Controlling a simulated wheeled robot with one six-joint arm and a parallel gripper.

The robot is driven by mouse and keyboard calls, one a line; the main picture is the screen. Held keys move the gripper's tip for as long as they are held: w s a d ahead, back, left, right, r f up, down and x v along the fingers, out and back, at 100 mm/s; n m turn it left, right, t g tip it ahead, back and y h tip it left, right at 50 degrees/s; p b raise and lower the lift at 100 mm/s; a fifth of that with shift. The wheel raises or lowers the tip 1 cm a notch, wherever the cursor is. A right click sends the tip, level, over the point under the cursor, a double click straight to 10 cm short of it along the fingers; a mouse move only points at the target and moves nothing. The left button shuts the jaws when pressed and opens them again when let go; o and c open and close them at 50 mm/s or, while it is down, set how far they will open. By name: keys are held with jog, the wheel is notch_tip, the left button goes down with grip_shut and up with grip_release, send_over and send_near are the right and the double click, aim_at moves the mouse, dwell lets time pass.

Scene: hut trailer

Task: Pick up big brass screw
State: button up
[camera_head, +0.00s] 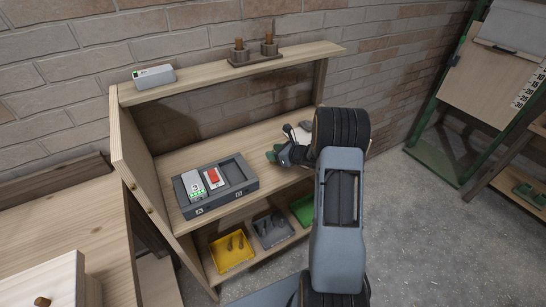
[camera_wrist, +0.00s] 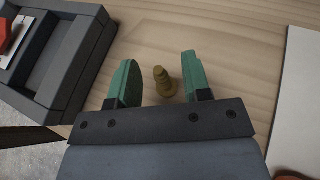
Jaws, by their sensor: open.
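In the head view my gripper (camera_head: 273,154) is over the middle shelf, right of the grey tray, and the screw cannot be made out there.
A dark grey tray (camera_head: 235,191) with a red-switched module (camera_head: 213,177) lies left of my gripper. A white sheet (camera_wrist: 300,90) is to the right. Yellow (camera_head: 231,251), grey and green bins sit on the lower shelf. The upper shelf board (camera_head: 205,72) overhangs behind.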

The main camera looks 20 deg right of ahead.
jog(key=shift+w+a+f, duration=0.2)
jog(key=shift+w, duration=0.15)
jog(key=shift+c, duration=0.3)
grip_shut()
